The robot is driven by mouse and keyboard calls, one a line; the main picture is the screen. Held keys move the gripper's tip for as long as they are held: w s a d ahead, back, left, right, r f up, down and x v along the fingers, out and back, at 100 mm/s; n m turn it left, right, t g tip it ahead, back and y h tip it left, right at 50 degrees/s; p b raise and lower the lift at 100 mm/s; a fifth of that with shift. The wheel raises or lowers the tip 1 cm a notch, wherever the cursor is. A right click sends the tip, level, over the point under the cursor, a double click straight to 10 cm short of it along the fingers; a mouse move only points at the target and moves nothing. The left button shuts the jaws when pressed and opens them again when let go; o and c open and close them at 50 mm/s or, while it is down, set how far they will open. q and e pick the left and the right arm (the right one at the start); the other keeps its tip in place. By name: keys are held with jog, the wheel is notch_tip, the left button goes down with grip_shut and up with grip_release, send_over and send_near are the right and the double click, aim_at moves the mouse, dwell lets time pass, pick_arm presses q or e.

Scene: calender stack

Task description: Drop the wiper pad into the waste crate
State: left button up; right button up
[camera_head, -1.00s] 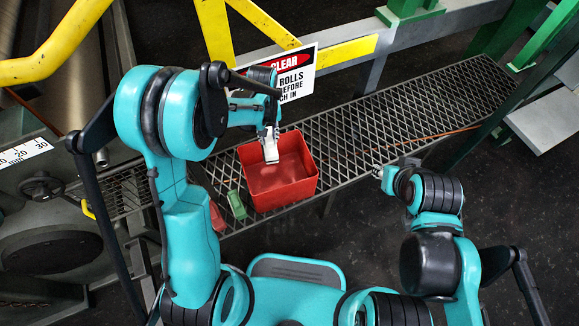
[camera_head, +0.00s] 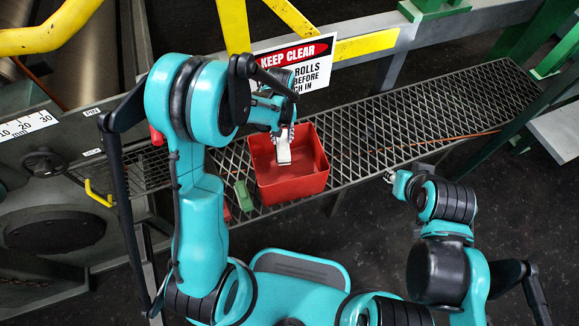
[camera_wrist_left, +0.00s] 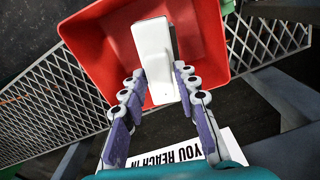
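The white wiper pad (camera_head: 283,149) is in my left gripper (camera_head: 282,131), above the waste crate. In the left wrist view the pad (camera_wrist_left: 154,50) sits between the two fingers (camera_wrist_left: 160,76), which touch its sides. The red waste crate (camera_head: 291,188) is an open box standing on the mesh walkway. In the left wrist view its red wall (camera_wrist_left: 86,32) surrounds the pad, and the part of the floor behind the pad is hidden. My right gripper (camera_head: 390,177) is beyond the walkway's near edge, away from the crate. Its fingers are too small to read.
A green block (camera_head: 243,195) lies on the mesh walkway (camera_head: 400,125) left of the crate. A red item beside it is partly hidden by my left arm. A KEEP CLEAR sign (camera_head: 296,62) and yellow rail stand behind. The walkway right of the crate is clear.

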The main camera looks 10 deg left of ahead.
pick_arm(q)
jog(key=shift+o, duration=0.7)
notch_tip(320, 180, up, 12)
dwell(0.4)
jog(key=s+a+r+m+t, duration=0.1)
jog(key=s+r+m+t, duration=0.1)
jog(key=s, duration=0.6)
jog(key=s+a+r+m+t, duration=0.1)
jog(key=s+r+t, duration=0.3)
jog(key=s, duration=0.5)
jog(key=shift+a+r+m+t, duration=0.25)
jog(key=shift+a+m+t, duration=0.2)
jog(key=shift+t, duration=0.15)
